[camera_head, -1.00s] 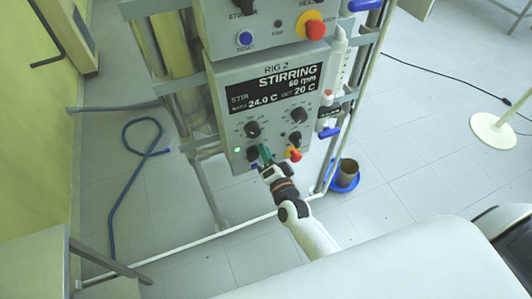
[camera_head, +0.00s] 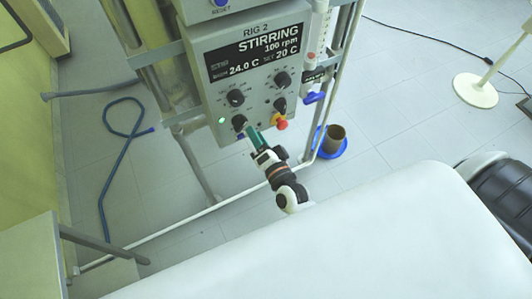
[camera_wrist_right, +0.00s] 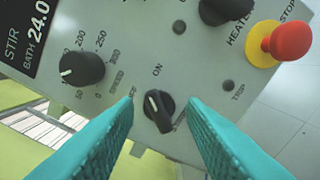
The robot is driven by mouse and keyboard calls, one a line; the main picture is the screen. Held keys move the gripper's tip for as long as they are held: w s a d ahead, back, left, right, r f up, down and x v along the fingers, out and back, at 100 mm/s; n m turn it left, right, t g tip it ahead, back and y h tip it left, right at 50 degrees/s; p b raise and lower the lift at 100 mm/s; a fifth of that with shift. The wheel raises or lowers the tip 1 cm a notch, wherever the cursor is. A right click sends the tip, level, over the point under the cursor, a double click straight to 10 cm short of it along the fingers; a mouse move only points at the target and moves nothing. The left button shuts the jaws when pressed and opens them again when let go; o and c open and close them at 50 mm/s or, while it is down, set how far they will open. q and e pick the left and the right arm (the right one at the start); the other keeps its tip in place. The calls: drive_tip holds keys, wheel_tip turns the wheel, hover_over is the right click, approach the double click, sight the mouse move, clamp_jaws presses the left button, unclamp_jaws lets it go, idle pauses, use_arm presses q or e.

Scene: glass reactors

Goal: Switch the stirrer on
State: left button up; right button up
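The control box (camera_head: 205,75) marked RIG 2 reads STIRRING, 100 rpm, and a green lamp (camera_head: 222,121) glows on it. The stirrer switch is a small black knob (camera_head: 239,122) low on the panel; in the right wrist view it (camera_wrist_right: 158,110) has its white mark pointing up towards ON. My right gripper (camera_head: 250,132) is at this knob. In the right wrist view its teal fingers (camera_wrist_right: 160,120) are apart, one on each side of the knob, with gaps showing. My left gripper is not in view.
A speed knob (camera_wrist_right: 82,69) and a red stop button (camera_wrist_right: 290,41) on a yellow base are close by. A glass tube with a blue valve (camera_head: 314,97) hangs right of the box. A brown pot (camera_head: 333,138) stands in a blue dish on the floor. A blue hose (camera_head: 120,175) lies left.

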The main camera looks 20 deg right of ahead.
sight(242, 128)
drive_tip(key=s+b, duration=0.1)
drive_tip(key=s, duration=0.6)
drive_tip(key=w+n+p, duration=0.1)
drive_tip(key=w, duration=0.2)
drive_tip(key=w+a+n+p, duration=0.1)
drive_tip(key=w+n, duration=0.1)
drive_tip(key=w, duration=0.2)
drive_tip(key=w+a+f+n+p, duration=0.1)
drive_tip(key=w, duration=0.3)
drive_tip(key=shift+w+n+p, duration=0.25)
drive_tip(key=shift+n+p, duration=0.05)
drive_tip(key=shift+p, duration=0.05)
